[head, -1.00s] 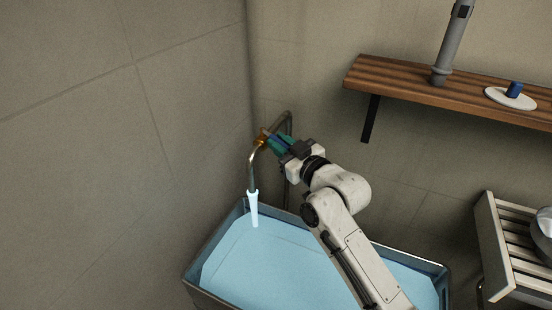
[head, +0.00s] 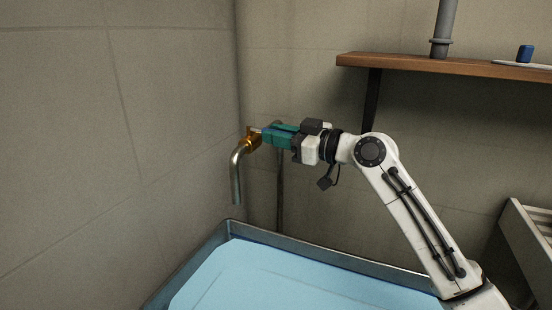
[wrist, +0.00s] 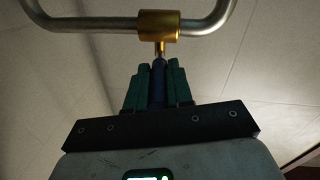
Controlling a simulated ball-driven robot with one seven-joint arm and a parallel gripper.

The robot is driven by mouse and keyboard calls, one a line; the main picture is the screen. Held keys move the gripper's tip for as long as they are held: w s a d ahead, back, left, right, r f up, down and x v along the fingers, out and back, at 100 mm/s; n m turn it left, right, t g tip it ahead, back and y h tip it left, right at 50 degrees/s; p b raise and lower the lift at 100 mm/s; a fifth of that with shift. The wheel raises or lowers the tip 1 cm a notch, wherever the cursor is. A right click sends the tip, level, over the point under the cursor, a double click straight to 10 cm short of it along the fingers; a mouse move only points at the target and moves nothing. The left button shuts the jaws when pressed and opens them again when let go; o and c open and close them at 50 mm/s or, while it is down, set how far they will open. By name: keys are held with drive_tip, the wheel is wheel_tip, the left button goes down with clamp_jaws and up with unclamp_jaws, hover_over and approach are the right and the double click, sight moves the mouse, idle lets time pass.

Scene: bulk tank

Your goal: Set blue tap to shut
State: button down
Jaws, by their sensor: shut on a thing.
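The tap has a brass body (head: 251,139) and a bent metal spout (head: 237,175) that points down over the tank. No water stream shows at the spout. The blue tap handle (wrist: 158,84) sits between the green fingers of my gripper (wrist: 158,75), which is shut on it. The wrist view also shows the brass body (wrist: 159,25) just ahead of the fingertips. In the head view my gripper (head: 277,136) reaches the tap from the right and its fingers hide most of the handle. The tank (head: 231,232) below holds pale blue liquid.
A wooden shelf (head: 420,65) on the back wall carries a grey upright tube (head: 444,25) and a blue object (head: 526,53) on a white disc. A slatted rack (head: 535,225) stands at the right. A vertical pipe (head: 280,195) runs behind the tap.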

drive_tip(key=shift+w+d+f+n+g+y+b, duration=0.2)
drive_tip(key=shift+w+n+g+y+b, duration=0.45)
drive_tip(key=shift+b, duration=1.25)
drive_tip(key=shift+s+r+g+b, duration=0.15)
drive_tip(key=shift+r+g+b, duration=0.1)
drive_tip(key=shift+g+b, duration=0.2)
drive_tip(key=c, duration=1)
unclamp_jaws()
